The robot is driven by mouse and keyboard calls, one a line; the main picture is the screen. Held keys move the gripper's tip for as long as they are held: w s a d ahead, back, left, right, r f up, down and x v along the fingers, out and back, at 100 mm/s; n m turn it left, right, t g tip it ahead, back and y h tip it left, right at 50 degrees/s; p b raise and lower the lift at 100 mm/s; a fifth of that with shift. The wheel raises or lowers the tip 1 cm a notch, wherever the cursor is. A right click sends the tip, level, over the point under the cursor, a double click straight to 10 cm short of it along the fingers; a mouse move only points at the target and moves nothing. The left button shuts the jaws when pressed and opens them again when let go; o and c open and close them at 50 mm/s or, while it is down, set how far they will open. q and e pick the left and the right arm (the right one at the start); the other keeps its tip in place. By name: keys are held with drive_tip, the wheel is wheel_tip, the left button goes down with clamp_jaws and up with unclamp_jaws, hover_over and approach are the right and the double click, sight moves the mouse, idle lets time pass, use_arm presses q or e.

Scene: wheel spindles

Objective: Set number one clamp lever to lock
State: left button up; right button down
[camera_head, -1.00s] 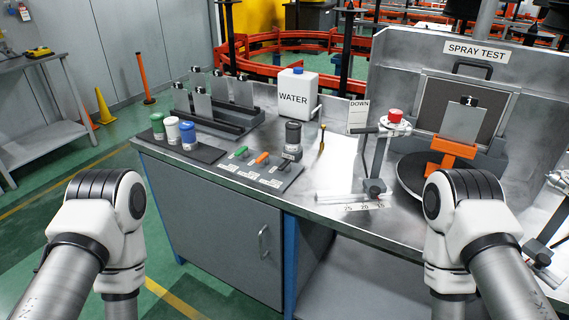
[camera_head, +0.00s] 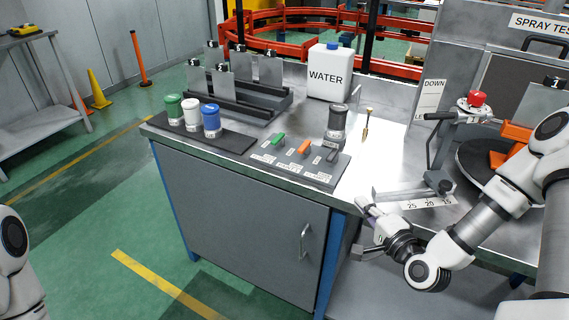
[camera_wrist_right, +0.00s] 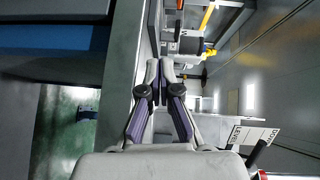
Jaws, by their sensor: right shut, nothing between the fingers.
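No lever is readably marked as number one clamp lever. A plate marked 1 (camera_head: 545,105) stands by an orange clamp (camera_head: 515,132) on the round black turntable (camera_head: 470,160), partly behind my right arm. My right gripper (camera_head: 364,205) is shut and empty at the bench's front edge, right of the panel. Its fingertips meet in the wrist view (camera_wrist_right: 160,66). My left gripper is out of view.
A stand with a black handle (camera_head: 440,116) and red knob (camera_head: 476,98) is beside the DOWN card (camera_head: 430,98). A scale strip (camera_head: 428,203) lies near my right gripper. Behind the panel are a dark cylinder (camera_head: 336,122), a brass piece (camera_head: 366,125) and a water jug (camera_head: 329,75).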

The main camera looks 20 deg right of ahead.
drive_tip(key=d+r+m, duration=0.1)
drive_tip(key=w+d+t+h+b, duration=0.1)
drive_tip(key=d, duration=0.1)
drive_tip(key=shift+w+r+m, duration=0.1)
drive_tip(key=shift+r+m, duration=0.3)
approach(335, 157)
drive_tip(key=w+d, duration=0.2)
drive_tip(key=w, duration=0.1)
drive_tip(key=shift+w+d, duration=0.15)
drive_tip(key=shift+d, duration=0.2)
drive_tip(key=w+a, duration=0.2)
drive_tip(key=w, duration=0.1)
drive_tip(key=shift+a, duration=0.3)
use_arm(q)
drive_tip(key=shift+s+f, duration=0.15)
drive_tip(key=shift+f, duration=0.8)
drive_tip(key=shift+b, duration=0.3)
use_arm(e)
drive_tip(key=shift+h, duration=0.4)
